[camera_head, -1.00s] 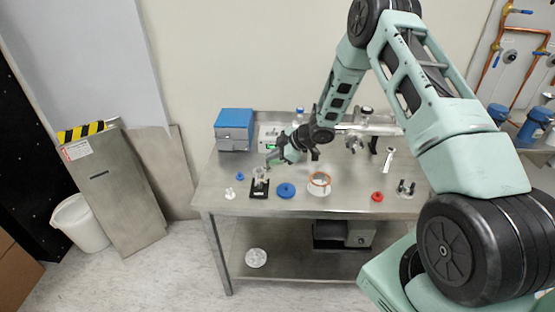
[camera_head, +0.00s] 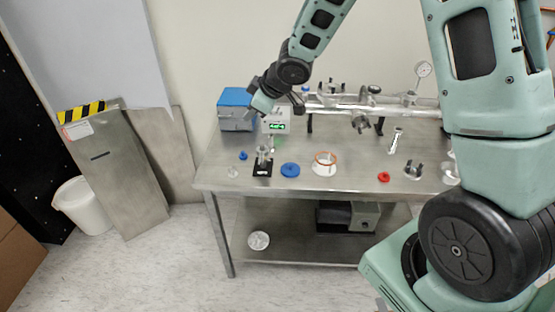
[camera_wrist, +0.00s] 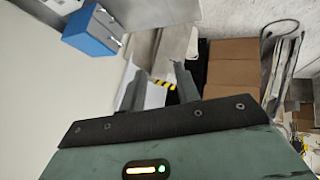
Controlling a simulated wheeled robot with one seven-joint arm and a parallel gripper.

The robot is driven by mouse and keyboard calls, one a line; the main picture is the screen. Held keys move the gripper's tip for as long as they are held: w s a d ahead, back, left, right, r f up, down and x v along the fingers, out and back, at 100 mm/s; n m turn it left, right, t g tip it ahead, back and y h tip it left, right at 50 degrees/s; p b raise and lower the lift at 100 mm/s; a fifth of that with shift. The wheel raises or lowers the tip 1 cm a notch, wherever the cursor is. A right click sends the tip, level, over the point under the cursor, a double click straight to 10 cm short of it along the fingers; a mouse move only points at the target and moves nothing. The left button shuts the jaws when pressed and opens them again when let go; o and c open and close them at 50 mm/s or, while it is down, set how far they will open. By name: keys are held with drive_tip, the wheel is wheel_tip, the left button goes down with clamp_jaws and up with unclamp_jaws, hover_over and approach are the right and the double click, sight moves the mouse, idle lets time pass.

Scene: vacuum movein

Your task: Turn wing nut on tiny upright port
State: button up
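A long silver vacuum manifold (camera_head: 345,103) lies along the back of the steel bench, with several short upright ports and fittings on top. A round gauge (camera_head: 423,70) stands on it toward the right. I cannot tell which port is the tiny one, and no wing nut is clear at this size. My gripper (camera_head: 261,106) is in the air at the manifold's left, in front of the blue box, touching nothing visible. In the wrist view my gripper's two fingers (camera_wrist: 160,85) are apart with nothing between them. That view does not show the manifold.
The steel bench (camera_head: 330,183) holds a blue box (camera_head: 236,97), a green-lit display (camera_head: 277,127), a small black-based stand (camera_head: 262,168), a blue disc (camera_head: 290,170), a white ring with an orange rim (camera_head: 325,168) and a red piece (camera_head: 384,177). Bare bench lies between them.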

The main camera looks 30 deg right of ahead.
drive_tip(key=s+a+m+g+h+b, duration=0.1)
drive_tip(key=s+a+g, duration=0.1)
drive_tip(key=s+a, duration=0.45)
drive_tip(key=s+a+m+g+b, duration=0.15)
drive_tip(key=s+a, duration=0.25)
drive_tip(key=s, duration=0.6)
drive_tip(key=s+a+f+m+g+b, duration=0.1)
drive_tip(key=s+f+g+b, duration=0.1)
drive_tip(key=s, duration=0.5)
drive_tip(key=s+f+m+g+b, duration=0.1)
drive_tip(key=s+g, duration=0.2)
drive_tip(key=s, duration=0.4)
drive_tip(key=m+t+y+b, duration=0.8)
drive_tip(key=m+t+b, duration=0.9)
drive_tip(key=b, duration=0.8)
approach(269, 159)
drive_tip(key=w+a, duration=0.1)
drive_tip(key=w, duration=0.1)
drive_tip(key=w+a+m+g, duration=0.1)
drive_tip(key=w, duration=0.1)
drive_tip(key=w+a+g+p, duration=0.1)
drive_tip(key=w, duration=0.2)
drive_tip(key=shift+a+r+m, duration=0.15)
drive_tip(key=shift+r+m, duration=0.1)
drive_tip(key=shift+r, duration=0.1)
